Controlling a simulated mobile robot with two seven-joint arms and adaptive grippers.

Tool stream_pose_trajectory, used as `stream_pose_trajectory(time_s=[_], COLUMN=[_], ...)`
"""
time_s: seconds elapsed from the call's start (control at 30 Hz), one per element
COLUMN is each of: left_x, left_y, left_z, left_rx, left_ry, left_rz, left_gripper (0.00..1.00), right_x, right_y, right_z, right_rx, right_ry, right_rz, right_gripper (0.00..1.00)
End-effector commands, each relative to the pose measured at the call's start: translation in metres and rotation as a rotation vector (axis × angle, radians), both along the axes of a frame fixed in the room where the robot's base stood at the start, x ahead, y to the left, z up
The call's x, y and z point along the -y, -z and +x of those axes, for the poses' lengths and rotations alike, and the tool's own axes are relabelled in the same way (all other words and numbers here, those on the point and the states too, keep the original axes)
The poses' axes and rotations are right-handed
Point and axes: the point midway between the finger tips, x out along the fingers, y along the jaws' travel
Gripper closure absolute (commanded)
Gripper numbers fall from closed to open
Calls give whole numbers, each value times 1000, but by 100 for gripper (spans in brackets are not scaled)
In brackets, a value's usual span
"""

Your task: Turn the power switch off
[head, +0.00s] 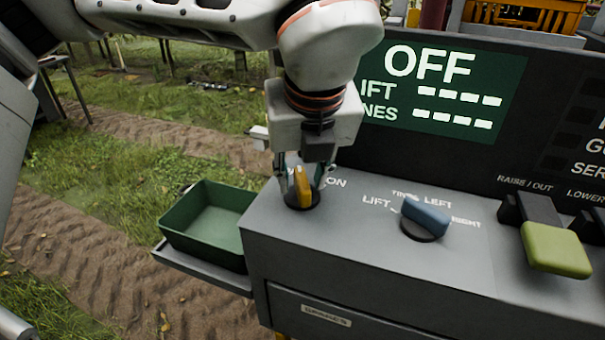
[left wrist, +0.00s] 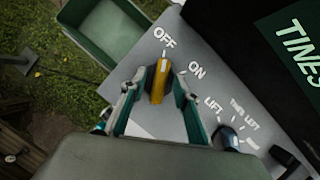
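The power switch (head: 302,188) is a yellow rotary knob on a dark round base at the left end of the grey console. In the left wrist view the knob (left wrist: 160,82) points at the tick below the OFF label, with ON to its right. The large display (head: 440,90) reads OFF. My left gripper (head: 301,183) points down over the switch. Its fingers stand on either side of the knob, with small gaps visible, so it is open around it. The gripper partly hides the labels in the head view. My right gripper is not in view.
A blue knob (head: 427,215) labelled for lift and tines sits to the right on the console. A green-yellow lever (head: 555,250) is farther right. A green open tray (head: 205,260) stands at the console's left side, above grass and soil.

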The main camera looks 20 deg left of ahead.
Motion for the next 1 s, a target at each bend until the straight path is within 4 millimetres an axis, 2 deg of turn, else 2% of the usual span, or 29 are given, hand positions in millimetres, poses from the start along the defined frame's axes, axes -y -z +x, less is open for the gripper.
stream_pose_trajectory(time_s=[0.23, 0.47, 0.53, 0.8, 1.0], left_x=[2, 11, 20, 48, 62], left_y=[-11, -52, -47, -46, -46], left_z=[-3, -18, -35, -86, -112], left_rx=[3, 6, 1, 2, 0], left_ry=[1, 0, 9, 6, 3], left_rz=[-1, 0, 3, 1, 1], left_gripper=[69, 69, 69, 69, 69], right_x=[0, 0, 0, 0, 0], right_y=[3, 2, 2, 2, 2], right_z=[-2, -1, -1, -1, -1], right_rx=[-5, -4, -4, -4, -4], right_ry=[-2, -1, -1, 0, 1], right_rz=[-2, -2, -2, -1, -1], right_gripper=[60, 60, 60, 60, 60])
